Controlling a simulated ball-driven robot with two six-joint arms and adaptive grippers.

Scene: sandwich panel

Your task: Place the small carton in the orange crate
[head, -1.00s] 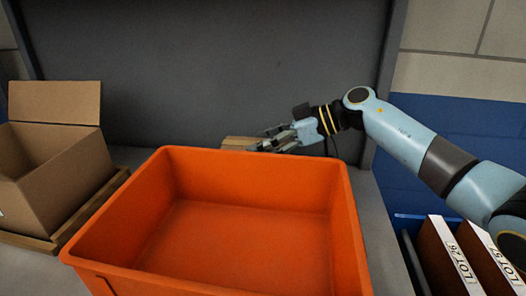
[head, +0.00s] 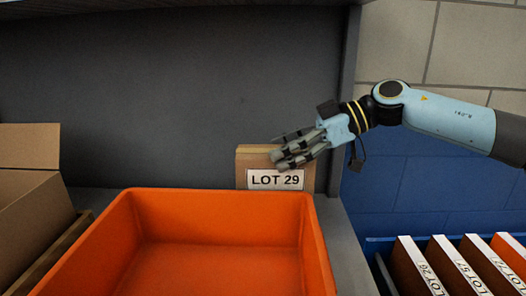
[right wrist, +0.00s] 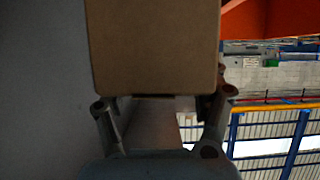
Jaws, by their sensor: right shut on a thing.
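The small carton (head: 243,172) is brown with a white LOT 29 label on its front. It is upright just behind the far rim of the orange crate (head: 318,240), near its right corner, and its lower edge is hidden by the rim. My right gripper (head: 283,159) comes in from the right and is shut on the carton's top. In the right wrist view the carton (right wrist: 152,45) is at the fingertips. The crate is empty where its inside shows. My left gripper is not in view.
An open cardboard box (head: 30,215) stands on a wooden pallet at the left. A blue bin (head: 385,243) with several upright LOT-labelled cartons is at the lower right. A grey panel (head: 180,100) rises behind the crate, with a post at its right end.

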